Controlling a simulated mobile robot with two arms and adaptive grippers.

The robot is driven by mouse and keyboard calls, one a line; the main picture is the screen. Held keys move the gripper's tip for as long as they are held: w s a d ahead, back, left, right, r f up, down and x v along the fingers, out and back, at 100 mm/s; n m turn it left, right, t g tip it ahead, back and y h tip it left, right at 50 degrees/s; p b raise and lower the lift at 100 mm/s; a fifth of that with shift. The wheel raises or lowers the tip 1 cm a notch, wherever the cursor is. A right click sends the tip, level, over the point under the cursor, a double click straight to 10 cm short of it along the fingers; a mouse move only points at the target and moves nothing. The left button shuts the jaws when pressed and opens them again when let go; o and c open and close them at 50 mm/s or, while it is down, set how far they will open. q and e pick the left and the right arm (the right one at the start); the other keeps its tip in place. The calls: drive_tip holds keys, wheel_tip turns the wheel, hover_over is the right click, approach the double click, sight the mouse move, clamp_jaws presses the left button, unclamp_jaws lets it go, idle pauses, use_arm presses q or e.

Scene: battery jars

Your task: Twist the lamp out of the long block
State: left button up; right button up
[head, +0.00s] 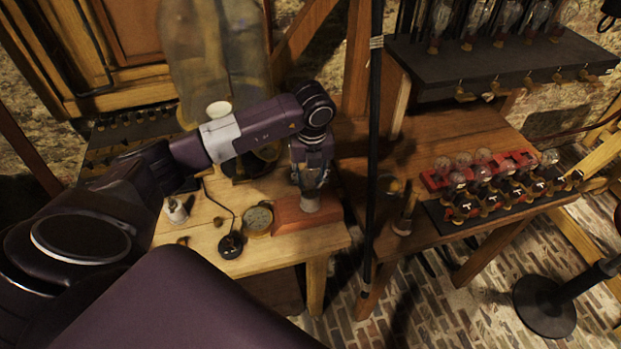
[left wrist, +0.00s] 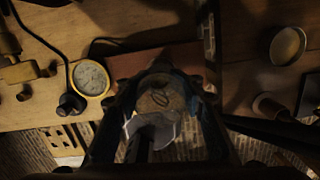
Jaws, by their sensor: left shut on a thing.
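My left gripper (head: 310,184) points down over a reddish-brown long block (head: 290,217) near the front right corner of the left table. It is shut on the lamp (head: 310,204), whose pale lower part shows just under the fingers, above the block. In the left wrist view the lamp's round top (left wrist: 160,101), with a dark loop on it, sits between the fingers. The block (left wrist: 140,61) shows behind them. The fingers hide most of the lamp, and I cannot tell whether it is still seated in the block. My right gripper is not in view.
A round brass dial (head: 258,220) and a black corded knob (head: 230,245) lie left of the block. A dark vertical pole (head: 374,150) stands to its right. The right table carries red holders with bulbs (head: 470,172); a dark shelf (head: 500,62) with bulbs stands behind.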

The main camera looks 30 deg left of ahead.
use_arm(q)
drive_tip(key=n, duration=0.3)
drive_tip(key=n+p, duration=0.1)
drive_tip(key=n, duration=0.1)
drive_tip(key=shift+s+n+g, duration=0.1)
drive_tip(key=shift+n+g, duration=0.2)
drive_tip(key=shift+n, duration=0.1)
drive_tip(key=n, duration=0.2)
drive_tip(key=shift+a+n, duration=0.1)
drive_tip(key=shift+n, duration=0.2)
drive_tip(key=shift+r+p, duration=0.1)
drive_tip(key=shift+p, duration=0.2)
drive_tip(key=shift+r+p, duration=0.8)
drive_tip(key=shift+r, duration=0.3)
